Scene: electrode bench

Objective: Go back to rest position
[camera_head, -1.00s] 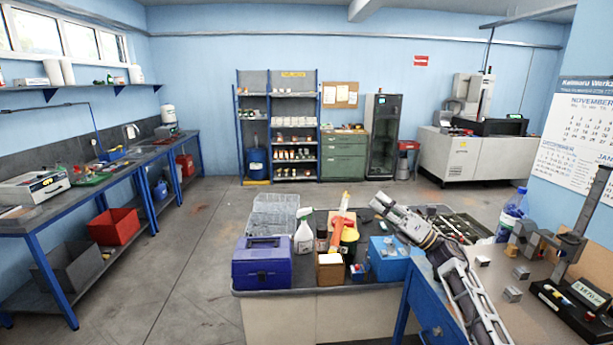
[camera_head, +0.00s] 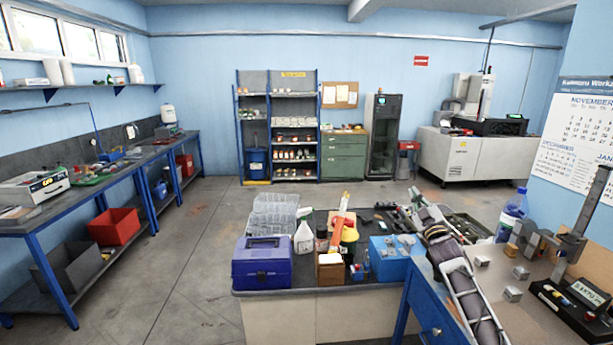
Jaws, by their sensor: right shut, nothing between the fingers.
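My right arm comes in from the lower right, over the blue-framed bench. My right gripper (camera_head: 416,197) is at its far end, above the back right part of the dark-topped table (camera_head: 300,304). It points away from me, looks small, and is shut with nothing in it. My left gripper and left arm are out of view.
A blue toolbox (camera_head: 262,267), a spray bottle (camera_head: 304,236) and a blue box (camera_head: 391,262) stand on the table, left of my arm. A water bottle (camera_head: 511,215), small metal blocks (camera_head: 512,294) and a stand (camera_head: 577,235) are to its right. The left floor is clear.

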